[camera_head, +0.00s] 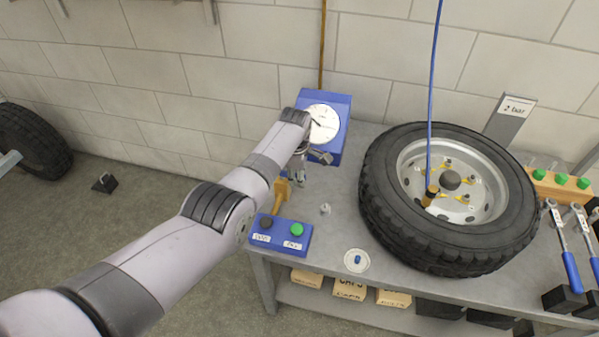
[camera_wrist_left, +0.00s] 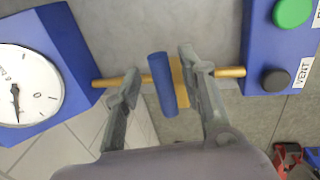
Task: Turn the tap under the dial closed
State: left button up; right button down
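The dial (camera_head: 325,123) is a white round gauge on a blue box against the wall; it also shows at the left in the wrist view (camera_wrist_left: 22,88). Below it, a brass pipe (camera_wrist_left: 232,72) runs to the blue button box. The tap has a yellow body (camera_head: 283,190) and a blue lever (camera_wrist_left: 163,88), which lies across the pipe in the wrist view. My left gripper (camera_head: 300,172) is open, its fingers (camera_wrist_left: 158,68) on either side of the lever. The right finger is very close to the yellow body; contact cannot be told. My right gripper is not in view.
The blue button box (camera_head: 281,235) has a black and a green button. A large tyre (camera_head: 385,225) fills the bench's middle, with a blue hose coming down to it. A small valve piece (camera_head: 325,209) and a white dish (camera_head: 356,261) stand on the grey bench.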

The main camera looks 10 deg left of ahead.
pick_arm(q)
jog(key=shift+r, duration=0.1)
notch_tip(320, 180, up, 12)
jog(key=s, duration=0.2)
jog(key=shift+s+a+f, duration=0.15)
jog(key=shift+f, duration=0.05)
dwell(0.6)
